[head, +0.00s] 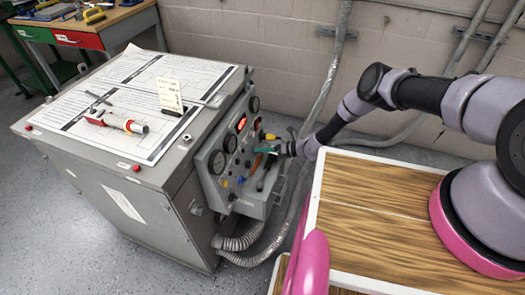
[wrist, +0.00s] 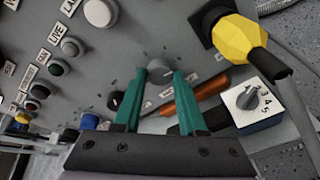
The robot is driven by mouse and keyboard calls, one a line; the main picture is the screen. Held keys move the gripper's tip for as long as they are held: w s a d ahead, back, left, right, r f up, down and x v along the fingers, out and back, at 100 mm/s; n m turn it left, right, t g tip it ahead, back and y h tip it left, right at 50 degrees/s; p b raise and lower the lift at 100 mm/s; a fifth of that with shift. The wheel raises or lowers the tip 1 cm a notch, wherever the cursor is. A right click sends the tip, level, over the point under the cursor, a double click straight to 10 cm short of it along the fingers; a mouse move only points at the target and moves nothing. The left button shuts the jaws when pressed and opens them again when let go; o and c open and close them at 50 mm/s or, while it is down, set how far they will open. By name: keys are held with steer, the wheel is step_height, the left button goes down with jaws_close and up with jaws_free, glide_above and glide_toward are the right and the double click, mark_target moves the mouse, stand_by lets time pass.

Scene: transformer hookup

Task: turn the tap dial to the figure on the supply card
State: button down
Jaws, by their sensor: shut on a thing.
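My gripper (head: 272,150) is at the sloped control panel (head: 222,160) on the cabinet's right side. In the wrist view its green fingers (wrist: 161,74) close around a round grey knob (wrist: 160,68), one on each side. I take this knob for the tap dial. Tick marks ring it, but its figures and pointer are not readable. The supply card (head: 170,95), a cream card, stands upright in a dark holder on the cabinet top. Its writing is too small to read.
Close by are a black knob (wrist: 114,101), an orange handle (wrist: 198,97), a yellow plug (wrist: 238,38) with a black cable, and a blue box with a white dial face (wrist: 252,104). A red-ended tool (head: 124,123) lies on the cabinet's paper sheets. Grey hoses hang below the panel.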

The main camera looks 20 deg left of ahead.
steer(key=shift+w, duration=0.1)
stand_by(0.3)
steer(key=shift+c, duration=2.4)
jaws_free()
steer(key=v, duration=1)
steer(key=shift+d, duration=0.4)
steer(key=shift+r, duration=0.1)
